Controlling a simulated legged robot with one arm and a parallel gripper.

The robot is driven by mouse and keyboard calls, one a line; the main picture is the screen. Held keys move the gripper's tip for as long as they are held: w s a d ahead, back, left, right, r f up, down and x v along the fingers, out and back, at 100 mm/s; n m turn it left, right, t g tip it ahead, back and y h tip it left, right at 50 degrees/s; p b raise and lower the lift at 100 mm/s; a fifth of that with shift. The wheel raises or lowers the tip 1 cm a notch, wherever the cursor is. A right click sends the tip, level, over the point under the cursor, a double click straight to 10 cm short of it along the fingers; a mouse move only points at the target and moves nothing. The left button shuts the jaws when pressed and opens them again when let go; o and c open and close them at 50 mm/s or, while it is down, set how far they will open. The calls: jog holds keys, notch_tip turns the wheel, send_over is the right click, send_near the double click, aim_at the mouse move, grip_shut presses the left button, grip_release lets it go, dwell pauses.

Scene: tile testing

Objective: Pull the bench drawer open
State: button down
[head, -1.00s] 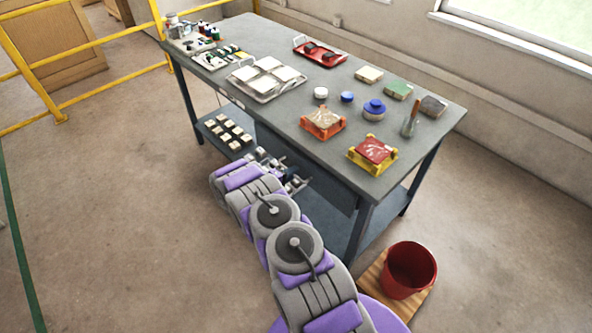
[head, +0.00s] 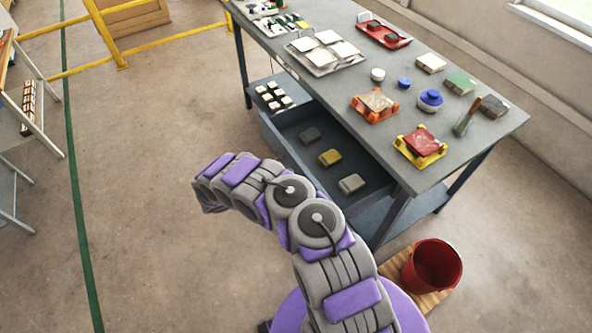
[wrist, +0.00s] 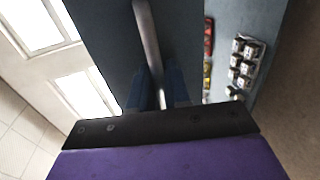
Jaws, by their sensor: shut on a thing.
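The blue-grey bench drawer (head: 277,145) is pulled out from under the bench top (head: 340,87). A dark grey block (head: 310,135), a yellow block (head: 330,158) and a light grey block (head: 351,184) lie inside. In the wrist view, the dark drawer front (wrist: 108,45) carries a grey bar handle (wrist: 147,35). My gripper (wrist: 160,80) is shut on this handle, its blue fingers on either side of it. In the head view my arm hides the gripper and handle.
Tiles, trays and pots stand on the bench top. Small blocks (head: 272,96) sit on the lower shelf beside the drawer. A red bucket (head: 432,267) stands on a wooden board at right.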

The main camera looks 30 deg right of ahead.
jog(key=shift+s+a+f, duration=0.15)
jog(key=shift+a+f, duration=0.05)
jog(key=shift+a, duration=0.5)
jog(key=c, duration=1.3)
grip_release()
jog(key=shift+c, duration=0.2)
jog(key=p+v, duration=0.2)
jog(key=v, duration=1.5)
jog(key=shift+a, duration=0.2)
jog(key=shift+w+r, duration=0.15)
jog(key=shift+w, duration=0.1)
